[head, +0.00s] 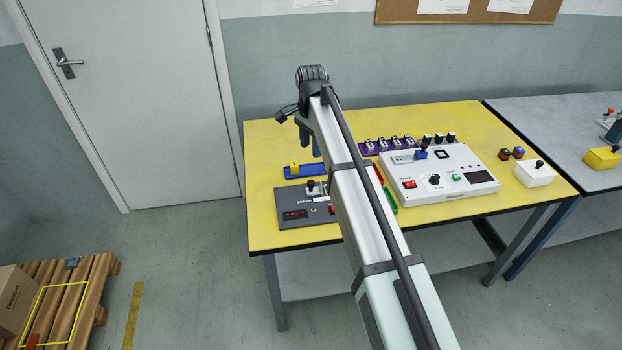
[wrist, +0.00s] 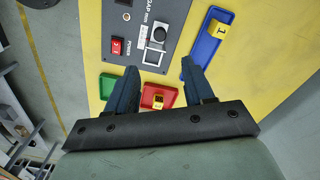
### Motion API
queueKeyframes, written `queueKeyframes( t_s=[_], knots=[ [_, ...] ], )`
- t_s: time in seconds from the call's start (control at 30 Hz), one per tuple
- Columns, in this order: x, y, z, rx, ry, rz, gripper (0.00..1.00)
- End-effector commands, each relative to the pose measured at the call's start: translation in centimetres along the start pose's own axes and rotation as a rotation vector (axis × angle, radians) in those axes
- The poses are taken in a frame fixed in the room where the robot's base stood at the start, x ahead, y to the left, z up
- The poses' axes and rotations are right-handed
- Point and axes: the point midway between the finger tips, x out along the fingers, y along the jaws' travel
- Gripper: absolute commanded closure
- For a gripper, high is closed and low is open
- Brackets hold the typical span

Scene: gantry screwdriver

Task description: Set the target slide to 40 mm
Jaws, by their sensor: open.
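A dark grey panel (head: 290,208) lies on the yellow table, partly hidden behind my arm. In the wrist view it carries a slide with a black knob (wrist: 160,33) on a silver carriage, beside a scale marked "GAP mm". The exact setting is too small to read. A red display (head: 295,215) on the panel is lit, its digits unreadable. My gripper (wrist: 158,67) is open and empty, its two blue fingers apart. In the head view my gripper (head: 310,148) is above the table, behind the panel. The knob is beyond the fingertips in the wrist view, not between them.
A blue tray (wrist: 205,48) with a yellow block (wrist: 220,28) lies beside the panel. A red tray (wrist: 149,88) with a yellow block and a green tray (wrist: 108,82) are near my fingers. A white console (head: 450,190) with knobs stands right of my arm.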

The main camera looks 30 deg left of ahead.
Motion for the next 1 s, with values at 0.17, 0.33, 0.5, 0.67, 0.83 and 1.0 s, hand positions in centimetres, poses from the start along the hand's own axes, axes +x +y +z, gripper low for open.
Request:
queueKeyframes(
  t_s=[0.17,0.33,0.5,0.67,0.83,1.0],
  knots=[
    [1.7,0.1,0.1,0.001,-0.001,0.004,0.48],
    [4.5,0.1,0.1,0.0,-0.002,0.004,0.48],
    [7.5,0.1,0.1,-0.001,-0.002,0.003,0.48],
    [10.1,0.1,0.0,-0.001,-0.001,0.003,0.48],
    [12.2,0.1,0.0,-0.001,-0.001,0.002,0.48],
    [13.3,0.0,0.0,-0.001,0.0,0.0,0.48]
  ],
)
